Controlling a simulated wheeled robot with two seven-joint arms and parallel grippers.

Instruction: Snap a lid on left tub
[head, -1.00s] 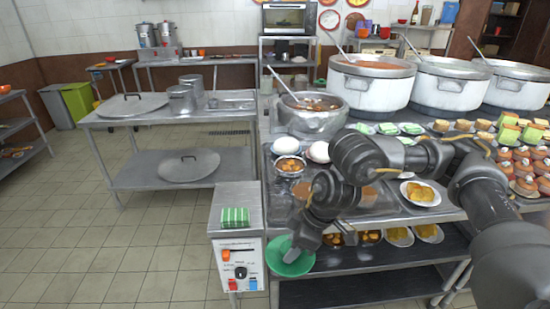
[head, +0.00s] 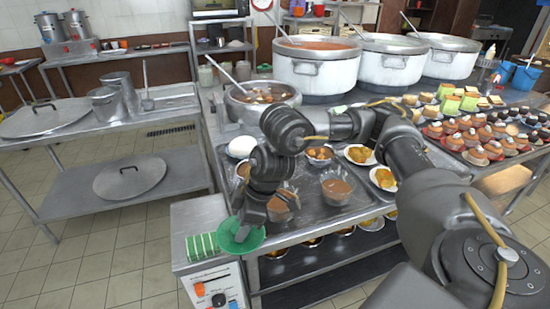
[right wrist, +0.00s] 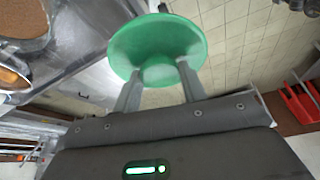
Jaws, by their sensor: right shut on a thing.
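The green round lid (head: 240,236) is held in my right gripper (head: 243,228), beside the control box and just off the counter's front left corner. In the right wrist view the lid (right wrist: 157,45) sits between the two fingertips (right wrist: 160,82), with its disc outward. The left tub (head: 284,206) is a clear tub of brown food on the steel counter, right of my gripper and partly hidden by it. It has no lid on top. A second similar tub (head: 336,190) stands to its right. My left gripper is not in view.
Large white pots (head: 318,70) stand behind.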

